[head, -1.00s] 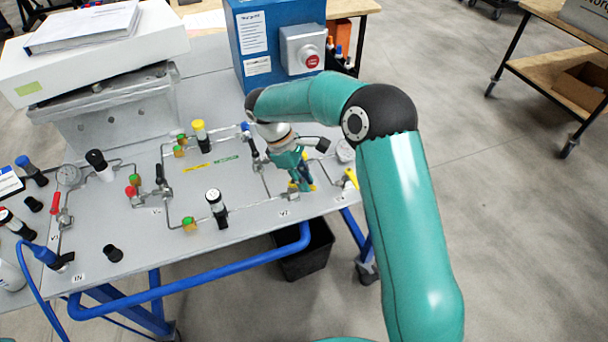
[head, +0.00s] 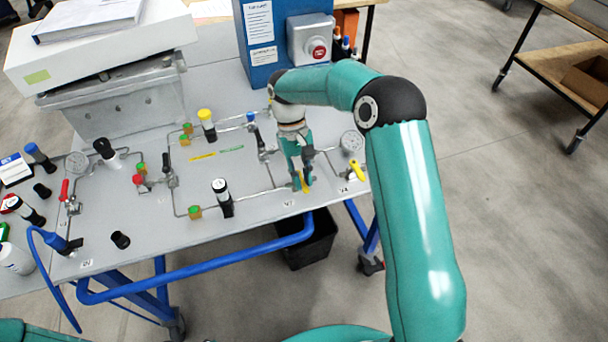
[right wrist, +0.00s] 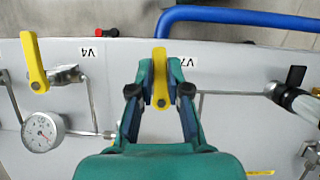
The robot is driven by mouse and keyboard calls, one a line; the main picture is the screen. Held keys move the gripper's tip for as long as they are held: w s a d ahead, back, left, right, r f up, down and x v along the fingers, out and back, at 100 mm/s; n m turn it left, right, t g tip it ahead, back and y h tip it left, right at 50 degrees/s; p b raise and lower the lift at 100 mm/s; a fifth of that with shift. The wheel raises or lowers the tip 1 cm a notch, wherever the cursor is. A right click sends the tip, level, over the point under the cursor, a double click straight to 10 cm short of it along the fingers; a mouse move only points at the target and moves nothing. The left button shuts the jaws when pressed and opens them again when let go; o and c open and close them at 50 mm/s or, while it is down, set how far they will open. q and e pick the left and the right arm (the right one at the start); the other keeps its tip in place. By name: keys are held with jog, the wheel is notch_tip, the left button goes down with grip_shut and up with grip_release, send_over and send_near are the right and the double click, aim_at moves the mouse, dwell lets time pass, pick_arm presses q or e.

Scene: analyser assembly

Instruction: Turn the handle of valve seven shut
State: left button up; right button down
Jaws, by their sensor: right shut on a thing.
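The yellow handle of valve seven shows in the right wrist view (right wrist: 160,64), just left of the V7 label (right wrist: 190,62). My right gripper (right wrist: 160,84) is shut on this handle, one finger on each side. The handle's outer end points toward the panel edge with the blue rail, and the valve body is hidden beneath the gripper. In the head view my right gripper (head: 303,184) reaches down to the panel's front right, and only a bit of yellow handle shows between its fingers. My left gripper is not in view.
Valve four's yellow handle (head: 356,171) and a pressure gauge (head: 351,142) stand close to the right of my gripper. A black-and-white fitting (head: 222,196) stands to its left. A blue box with a red button (head: 318,52) stands behind. The blue rail (head: 200,272) runs along the front.

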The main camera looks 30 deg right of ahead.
jog(key=shift+w+a+m, duration=0.15)
jog(key=shift+m, duration=0.35)
jog(key=c, duration=1.1)
grip_release()
jog(key=v, duration=1.2)
